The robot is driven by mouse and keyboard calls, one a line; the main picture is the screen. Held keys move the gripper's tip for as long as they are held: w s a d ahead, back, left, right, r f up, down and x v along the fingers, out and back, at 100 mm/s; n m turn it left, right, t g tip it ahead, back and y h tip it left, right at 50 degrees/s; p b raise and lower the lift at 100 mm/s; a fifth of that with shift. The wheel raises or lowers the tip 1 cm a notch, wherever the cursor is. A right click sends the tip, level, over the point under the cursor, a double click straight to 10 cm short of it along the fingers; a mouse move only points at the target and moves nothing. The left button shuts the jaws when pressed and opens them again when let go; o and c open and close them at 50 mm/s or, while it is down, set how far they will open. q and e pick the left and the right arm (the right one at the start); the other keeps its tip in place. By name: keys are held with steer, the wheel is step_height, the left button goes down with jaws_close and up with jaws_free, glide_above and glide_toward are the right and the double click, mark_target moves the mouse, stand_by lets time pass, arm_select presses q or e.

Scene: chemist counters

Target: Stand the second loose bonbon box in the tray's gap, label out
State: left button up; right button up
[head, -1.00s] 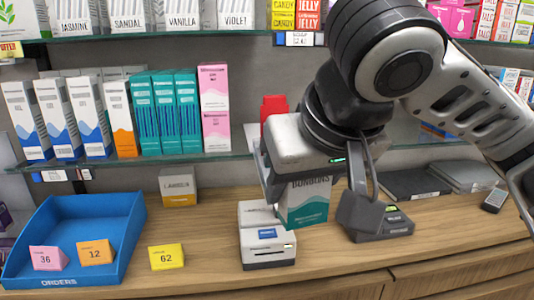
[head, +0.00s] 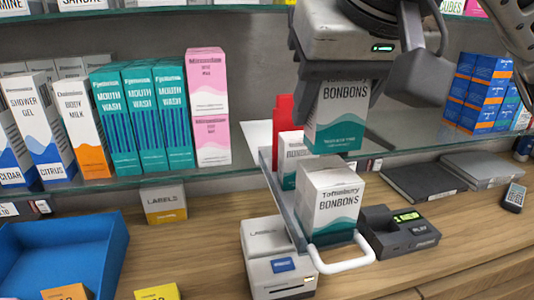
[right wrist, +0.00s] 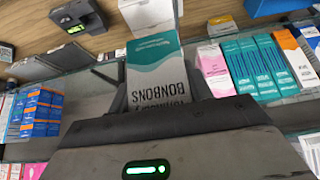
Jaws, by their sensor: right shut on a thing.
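My right gripper (head: 350,75) is shut on a white and teal bonbon box (head: 338,118), held upright with its label facing the head camera. The box also shows in the right wrist view (right wrist: 155,75), beyond the gripper (right wrist: 160,115). The grey tray (head: 281,205) with a white front handle sits below, its far end by the glass shelf. It holds one bonbon box (head: 329,205) in front and another (head: 289,165) behind, partly hidden. The held box hangs above these, over the rear part of the tray in the picture. My left gripper is not in view.
A label printer (head: 280,270) stands left of the tray and a card terminal (head: 398,232) right of it. Shampoo, mouthwash (head: 160,120) and pink boxes (head: 208,110) fill the shelf at left. A blue orders tray (head: 65,250) lies at front left.

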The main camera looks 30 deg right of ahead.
mark_target(307, 156)
steer(key=b+x, duration=0.1)
steer(key=x, duration=0.5)
steer(key=shift+w+r, duration=0.15)
steer(key=shift+c, duration=0.8)
steer(key=shift+w, duration=0.2)
steer(key=shift+c, duration=0.6)
steer(key=shift+w+f, duration=0.15)
steer(key=shift+f, duration=0.25)
steer(key=shift+c, duration=1)
steer(key=f, duration=0.2)
steer(key=w+f, duration=0.1)
steer(key=f, duration=0.1)
steer(key=shift+d, duration=0.2)
steer(key=shift+a+r, duration=0.1)
steer(key=o, duration=1.3)
steer(key=shift+s, duration=0.1)
steer(key=shift+c, duration=0.2)
steer(key=shift+o, duration=0.9)
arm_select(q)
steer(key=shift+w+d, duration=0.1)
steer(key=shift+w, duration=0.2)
arm_select(e)
steer(key=shift+r, duration=0.1)
